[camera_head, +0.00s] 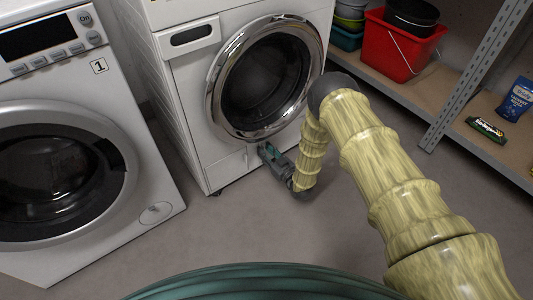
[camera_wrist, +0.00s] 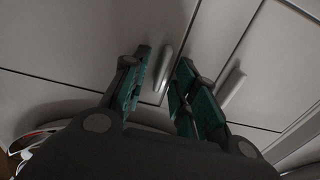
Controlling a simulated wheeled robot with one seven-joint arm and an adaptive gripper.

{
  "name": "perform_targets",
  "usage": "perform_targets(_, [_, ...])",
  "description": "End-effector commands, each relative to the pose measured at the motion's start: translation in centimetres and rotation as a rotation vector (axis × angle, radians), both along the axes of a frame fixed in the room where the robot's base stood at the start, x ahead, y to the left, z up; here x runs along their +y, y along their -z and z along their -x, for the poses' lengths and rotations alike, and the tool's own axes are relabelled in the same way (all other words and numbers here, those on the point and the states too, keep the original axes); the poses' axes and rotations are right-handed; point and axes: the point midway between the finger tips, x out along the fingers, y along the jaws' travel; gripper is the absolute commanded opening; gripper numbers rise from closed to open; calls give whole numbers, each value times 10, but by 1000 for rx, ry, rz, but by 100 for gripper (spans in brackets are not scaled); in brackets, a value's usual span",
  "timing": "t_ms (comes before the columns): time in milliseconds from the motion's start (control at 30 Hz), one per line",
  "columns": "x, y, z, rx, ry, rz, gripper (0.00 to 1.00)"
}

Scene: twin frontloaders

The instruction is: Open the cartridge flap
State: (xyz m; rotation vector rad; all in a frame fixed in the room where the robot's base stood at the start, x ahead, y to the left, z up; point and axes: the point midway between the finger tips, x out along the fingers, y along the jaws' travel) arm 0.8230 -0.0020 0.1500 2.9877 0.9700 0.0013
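The right-hand white washing machine (camera_head: 180,90) has a chrome-ringed round door and a seamed lower front panel (camera_head: 228,170). My gripper (camera_head: 268,152) is low at this panel, below the round door. In the wrist view my gripper (camera_wrist: 165,78) is open, its two teal-padded fingers pointing at pale panels split by dark seams. A short pale raised handle (camera_wrist: 166,62) shows between the fingertips, and a second one (camera_wrist: 232,87) lies to the right of the right finger. I cannot tell which panel is the cartridge flap, or whether the fingers touch the handle.
A second white washing machine (camera_head: 65,170), marked 1, stands at the left. At the right, a shelf (camera_head: 400,88) holds a red bucket (camera_head: 400,45), a blue pouch (camera_head: 516,100) and a dark green pack (camera_head: 486,129). Grey floor (camera_head: 240,225) in front of the machines is clear.

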Motion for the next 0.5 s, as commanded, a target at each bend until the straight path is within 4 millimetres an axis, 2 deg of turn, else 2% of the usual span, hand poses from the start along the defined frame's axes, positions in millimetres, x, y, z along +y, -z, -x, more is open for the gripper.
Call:
perform_targets(167, [0, 0, 0, 0, 0, 0, 29])
perform_targets(300, [0, 0, 0, 0, 0, 0, 3])
perform_targets(333, [0, 0, 0, 0, 0, 0, 0])
perform_targets(500, [0, 0, 0, 0, 0, 0, 0])
